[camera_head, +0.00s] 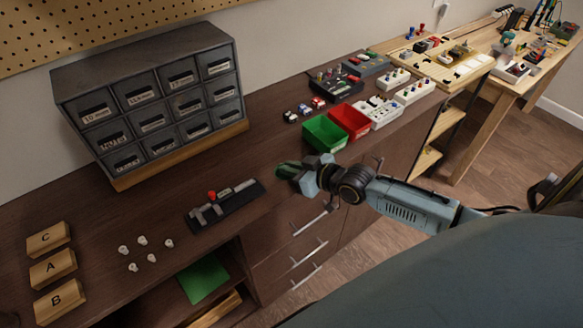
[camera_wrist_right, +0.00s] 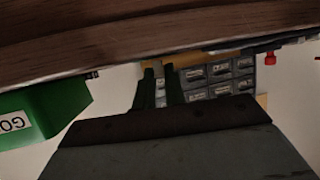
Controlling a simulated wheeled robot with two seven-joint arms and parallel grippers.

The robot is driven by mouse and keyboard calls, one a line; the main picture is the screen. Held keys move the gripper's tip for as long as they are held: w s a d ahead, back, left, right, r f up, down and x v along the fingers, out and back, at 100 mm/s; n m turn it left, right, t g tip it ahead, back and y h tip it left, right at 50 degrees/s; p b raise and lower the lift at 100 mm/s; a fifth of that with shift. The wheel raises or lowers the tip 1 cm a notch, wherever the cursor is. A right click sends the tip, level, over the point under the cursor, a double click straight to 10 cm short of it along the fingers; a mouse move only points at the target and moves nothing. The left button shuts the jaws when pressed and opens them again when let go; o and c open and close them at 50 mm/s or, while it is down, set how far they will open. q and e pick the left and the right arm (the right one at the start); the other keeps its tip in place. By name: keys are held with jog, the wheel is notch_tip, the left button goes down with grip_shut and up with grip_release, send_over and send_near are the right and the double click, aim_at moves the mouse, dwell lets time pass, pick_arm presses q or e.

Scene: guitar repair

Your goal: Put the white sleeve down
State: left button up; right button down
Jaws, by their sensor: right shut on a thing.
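My right gripper (camera_head: 287,170) is over the dark bench, just left of the green bin, with its dark green fingers pointing left. Several small white cylindrical pieces (camera_head: 142,241) stand on the bench at the lower left, apart from the gripper. My left gripper is not in view.
A green bin (camera_head: 325,133) and a red bin (camera_head: 349,121) stand beyond the gripper. A black fixture (camera_head: 226,206) with a red knob lies to its left. A grey drawer cabinet (camera_head: 150,100) stands behind. Wooden blocks (camera_head: 53,269) lie far left. The bench between is clear.

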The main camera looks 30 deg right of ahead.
jog(key=shift+f, duration=0.15)
jog(key=c, duration=1.5)
grip_release()
jog(key=shift+o, duration=0.2)
jog(key=shift+f, duration=0.1)
jog(key=shift+s+b, duration=0.15)
jog(key=shift+b, duration=0.2)
jog(key=p+v, duration=0.2)
jog(key=v, duration=1.1)
jog(key=shift+d, duration=0.15)
